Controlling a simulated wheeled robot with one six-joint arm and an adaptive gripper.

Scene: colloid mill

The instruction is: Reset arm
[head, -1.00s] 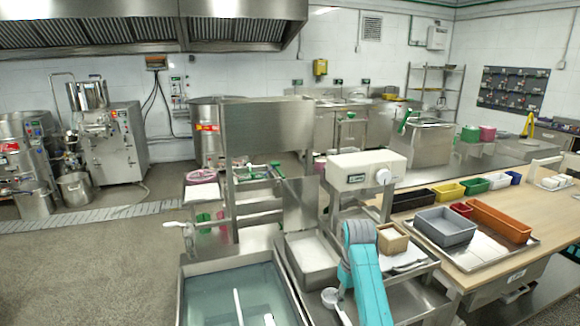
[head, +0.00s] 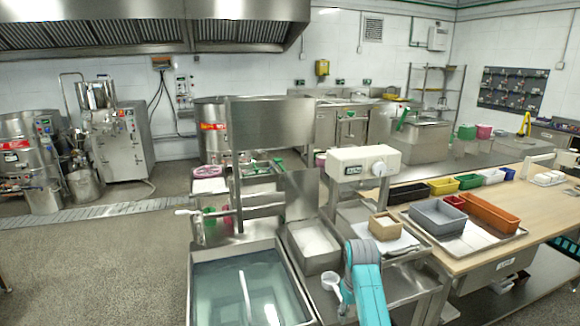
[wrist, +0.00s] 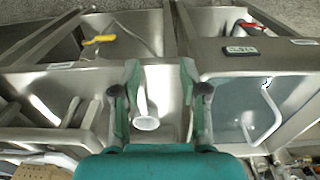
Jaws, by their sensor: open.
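My teal arm (head: 368,285) rises from the bottom of the head view, in front of the steel bench. My gripper is not clearly visible in the head view. In the wrist view my gripper (wrist: 160,78) has its two fingers spread wide, with nothing held between them. A white round cup or scoop (wrist: 146,123) shows below, in line with the gap between the fingers, apart from them. What looks like the same white scoop (head: 331,283) is left of my arm in the head view.
A water-filled steel sink (head: 243,285) lies to the left. The wooden table (head: 470,257) at right carries a grey bin (head: 441,220) and coloured trays.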

